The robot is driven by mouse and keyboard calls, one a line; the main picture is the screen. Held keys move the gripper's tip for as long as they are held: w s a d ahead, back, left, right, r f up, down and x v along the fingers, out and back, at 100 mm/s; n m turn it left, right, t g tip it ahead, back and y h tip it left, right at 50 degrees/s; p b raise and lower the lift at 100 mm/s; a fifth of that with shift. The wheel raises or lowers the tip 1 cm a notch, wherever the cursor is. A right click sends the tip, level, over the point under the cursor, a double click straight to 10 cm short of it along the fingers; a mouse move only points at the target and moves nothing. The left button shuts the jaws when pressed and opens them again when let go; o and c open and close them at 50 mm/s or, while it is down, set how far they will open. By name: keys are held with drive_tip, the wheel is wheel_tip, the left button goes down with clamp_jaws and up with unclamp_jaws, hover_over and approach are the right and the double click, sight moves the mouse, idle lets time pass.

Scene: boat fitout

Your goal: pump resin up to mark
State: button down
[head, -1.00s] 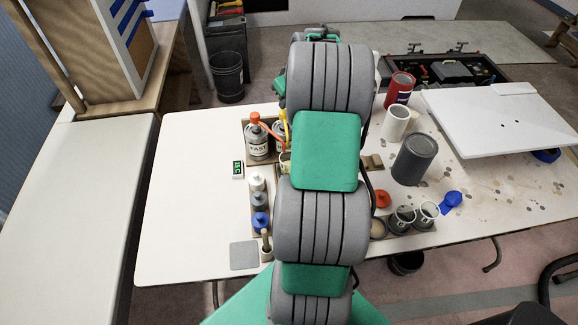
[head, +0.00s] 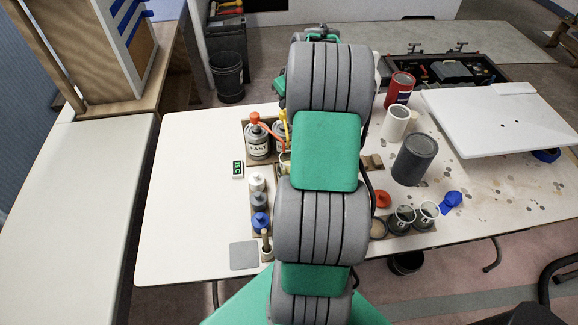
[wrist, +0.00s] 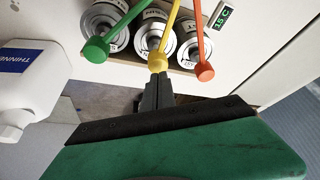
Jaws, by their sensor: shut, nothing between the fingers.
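Three metal cans with pumps stand in a row in the wrist view. One has a green pump (wrist: 97,48), the middle one a yellow pump (wrist: 157,60), and one an orange pump (wrist: 204,72). A pale cup (head: 284,161) is mostly hidden by my arm. No mark is visible.
A small green-lit display (head: 238,169) lies left of the cans. A white THINNER jug (wrist: 28,85) is close to my gripper's left in the wrist view. Small bottles (head: 258,200) and a grey can (head: 414,160) stand on the white table (head: 190,190), whose left part is clear.

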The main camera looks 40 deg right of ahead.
drive_tip(key=shift+f, duration=0.15)
drive_tip(key=shift+f+b, duration=1.45)
drive_tip(key=shift+f, duration=0.4)
drive_tip(key=shift+r+p, duration=1.1)
drive_tip(key=shift+r, duration=0.85)
drive_tip(key=shift+r+p, duration=1)
drive_tip(key=shift+r, duration=0.6)
drive_tip(key=shift+f, duration=0.1)
